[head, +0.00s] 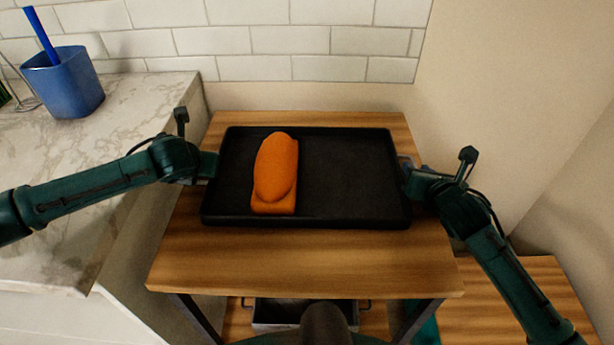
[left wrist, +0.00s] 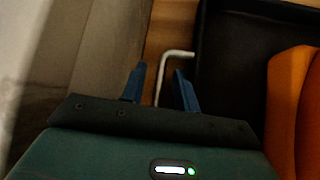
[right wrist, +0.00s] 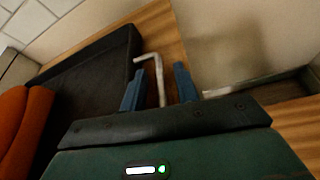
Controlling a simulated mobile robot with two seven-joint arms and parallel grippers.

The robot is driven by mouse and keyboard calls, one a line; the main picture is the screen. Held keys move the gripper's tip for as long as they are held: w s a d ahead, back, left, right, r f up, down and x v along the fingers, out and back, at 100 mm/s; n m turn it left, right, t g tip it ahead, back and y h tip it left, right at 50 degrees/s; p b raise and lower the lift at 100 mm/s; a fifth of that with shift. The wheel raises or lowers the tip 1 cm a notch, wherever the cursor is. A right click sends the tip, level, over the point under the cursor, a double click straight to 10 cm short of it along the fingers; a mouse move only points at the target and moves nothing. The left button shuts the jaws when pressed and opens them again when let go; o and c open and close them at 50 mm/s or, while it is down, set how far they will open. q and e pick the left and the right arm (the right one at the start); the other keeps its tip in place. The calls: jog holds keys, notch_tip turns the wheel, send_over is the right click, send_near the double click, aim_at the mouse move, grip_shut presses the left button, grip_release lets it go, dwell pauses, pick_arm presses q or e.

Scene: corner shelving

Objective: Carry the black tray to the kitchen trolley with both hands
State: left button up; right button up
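The black tray (head: 345,175) lies flat on a wooden top (head: 300,260), with an orange rounded object (head: 276,172) on its left half. My left gripper (head: 209,164) is at the tray's left side. In the left wrist view its blue fingers (left wrist: 160,85) are open, with a pale metal handle (left wrist: 176,54) between them. My right gripper (head: 407,170) is at the tray's right side. In the right wrist view its fingers (right wrist: 158,88) are open, with the other handle (right wrist: 149,57) between them. The fingers show gaps to the handles. I cannot make out a kitchen trolley for certain.
A marble counter (head: 100,140) with a blue holder (head: 63,84) stands at the left. A tiled wall (head: 300,40) is behind and a plain wall (head: 510,90) is at the right. A metal pan (head: 280,314) sits below the wooden top.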

jog(key=shift+s, duration=0.15)
pick_arm(q)
jog(key=v, duration=1.2)
pick_arm(e)
jog(key=v, duration=1.2)
